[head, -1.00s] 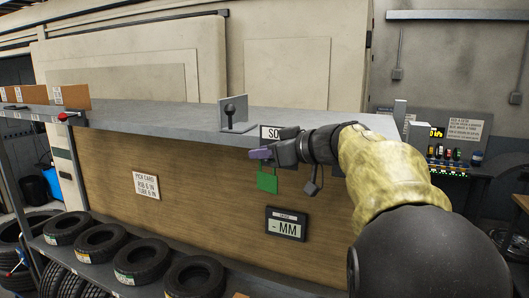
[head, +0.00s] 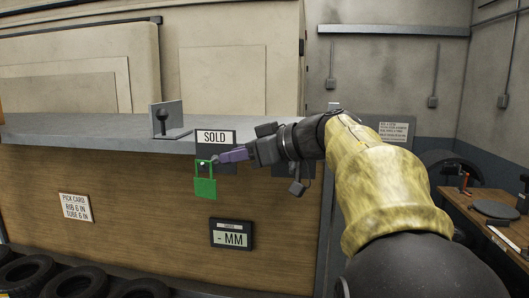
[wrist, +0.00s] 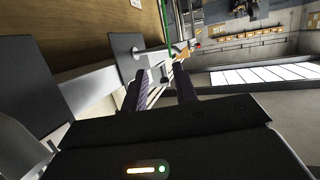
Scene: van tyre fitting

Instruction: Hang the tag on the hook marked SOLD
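The green tag (head: 205,188) hangs upright below the SOLD sign (head: 216,137) in the head view. Its open upper frame is at a pale hook tip (head: 202,163), which shows through the opening. In the wrist view a silver hook (wrist: 135,50) juts from a dark plate toward the thin green edge of the tag (wrist: 167,28). Whether the frame is fully around the hook is hard to tell. My gripper (head: 221,156) is right beside the tag's upper frame. Its purple fingers (wrist: 160,72) stand apart in the wrist view, with a visible gap between them.
A second dark hook plate (head: 298,187) is to the right, partly behind my arm. A "-MM" display (head: 231,234) and a pick card (head: 75,207) are on the wood panel below. A bracket with a dark knob (head: 165,120) stands on the grey shelf. Tyres (head: 77,281) lie lower left.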

